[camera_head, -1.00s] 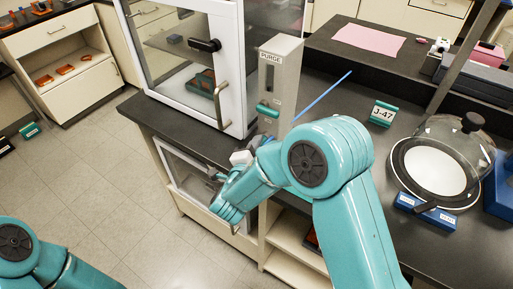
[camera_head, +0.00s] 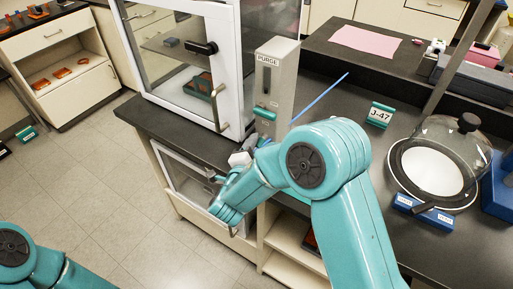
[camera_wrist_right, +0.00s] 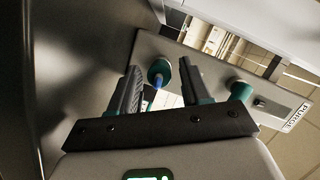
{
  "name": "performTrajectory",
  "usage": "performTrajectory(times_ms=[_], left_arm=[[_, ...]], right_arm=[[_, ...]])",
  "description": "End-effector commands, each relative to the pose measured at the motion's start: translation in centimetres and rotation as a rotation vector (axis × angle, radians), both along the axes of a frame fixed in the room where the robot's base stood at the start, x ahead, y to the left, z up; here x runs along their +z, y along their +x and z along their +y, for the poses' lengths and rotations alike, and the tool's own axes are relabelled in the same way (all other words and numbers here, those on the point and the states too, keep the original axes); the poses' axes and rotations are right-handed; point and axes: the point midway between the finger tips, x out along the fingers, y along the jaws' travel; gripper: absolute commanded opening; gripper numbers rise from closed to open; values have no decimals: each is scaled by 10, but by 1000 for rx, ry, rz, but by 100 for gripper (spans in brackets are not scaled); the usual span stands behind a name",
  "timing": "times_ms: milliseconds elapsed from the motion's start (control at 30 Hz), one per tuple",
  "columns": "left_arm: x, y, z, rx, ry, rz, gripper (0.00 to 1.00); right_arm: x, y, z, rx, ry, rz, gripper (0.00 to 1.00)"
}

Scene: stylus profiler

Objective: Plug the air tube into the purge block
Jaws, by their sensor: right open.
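The purge block (camera_head: 286,80) is a grey upright panel marked PURGE, beside the glass-doored cabinet; it also shows in the right wrist view (camera_wrist_right: 275,95). A thin blue air tube (camera_head: 321,97) slants down toward the block's foot, its lower part hidden by my right arm. My right gripper (camera_wrist_right: 160,70) is open. Its two dark fingers stand either side of a teal round fitting with a short blue piece at it, apparently the tube; whether it is seated I cannot tell. My left gripper is out of view.
A teal knob (camera_wrist_right: 238,86) sits on the panel right of the fingers. The cabinet (camera_head: 215,80) stands close left of the block. A J-47 sign (camera_head: 380,115) and a glass dome (camera_head: 447,150) stand to the right on the dark bench.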

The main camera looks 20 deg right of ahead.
Motion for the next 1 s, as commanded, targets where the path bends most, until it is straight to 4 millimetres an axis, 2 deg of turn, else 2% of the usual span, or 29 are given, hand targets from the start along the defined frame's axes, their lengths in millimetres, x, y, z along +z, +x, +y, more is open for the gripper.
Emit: performTrajectory(times_ms=[167, 700, 1000], left_arm=[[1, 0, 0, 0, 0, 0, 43], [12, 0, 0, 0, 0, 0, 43], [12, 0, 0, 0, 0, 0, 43]], right_arm=[[0, -3, 4, 2, 1, 1, 47], [1, -39, 50, 2, 0, 1, 47], [0, -43, 55, 0, -1, 1, 47]])
